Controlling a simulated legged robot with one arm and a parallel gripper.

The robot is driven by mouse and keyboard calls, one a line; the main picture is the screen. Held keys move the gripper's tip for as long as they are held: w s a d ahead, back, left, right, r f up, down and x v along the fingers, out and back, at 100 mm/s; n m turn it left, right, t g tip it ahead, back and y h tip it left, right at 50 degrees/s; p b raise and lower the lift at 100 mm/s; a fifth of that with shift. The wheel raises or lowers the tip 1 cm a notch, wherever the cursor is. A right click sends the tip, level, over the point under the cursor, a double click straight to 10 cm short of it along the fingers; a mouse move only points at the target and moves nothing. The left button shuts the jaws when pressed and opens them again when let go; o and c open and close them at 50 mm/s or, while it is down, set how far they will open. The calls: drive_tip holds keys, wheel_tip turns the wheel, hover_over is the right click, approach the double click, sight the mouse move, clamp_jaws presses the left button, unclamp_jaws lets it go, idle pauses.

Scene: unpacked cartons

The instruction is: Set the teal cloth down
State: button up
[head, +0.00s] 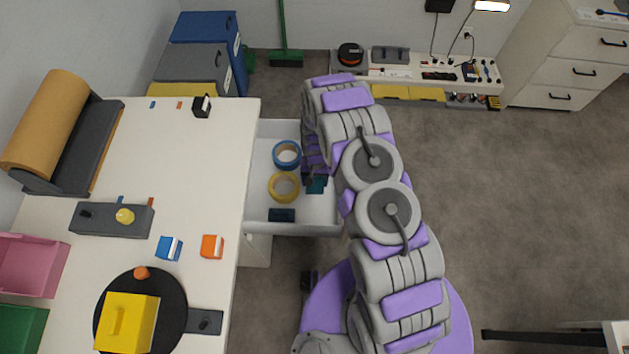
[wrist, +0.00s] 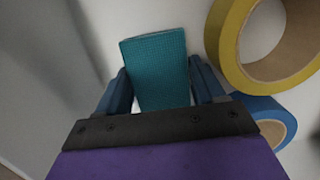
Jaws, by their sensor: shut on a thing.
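The teal cloth (wrist: 157,70) is a folded, textured rectangle between the fingers of my gripper (wrist: 161,88) in the wrist view. My gripper is shut on it. In the head view the cloth (head: 317,185) shows only in part beside my arm, over the open white drawer (head: 285,228). My gripper (head: 312,178) is mostly hidden there by my arm. I cannot tell whether the cloth touches the drawer floor.
A blue tape roll (head: 287,154) and a yellow tape roll (head: 284,186) lie in the drawer, close to the cloth. A dark block (head: 281,215) lies near the drawer's front. The white worktop (head: 190,140) is at the left. Open floor lies to the right.

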drive_tip(key=shift+f, duration=0.4)
drive_tip(key=shift+d+r, duration=0.1)
drive_tip(key=o, duration=0.7)
drive_tip(key=shift+c, duration=0.2)
wheel_tip(320, 180, up, 12)
drive_tip(key=w+p, duration=0.1)
drive_tip(key=p, duration=0.2)
drive_tip(key=shift+w, duration=0.4)
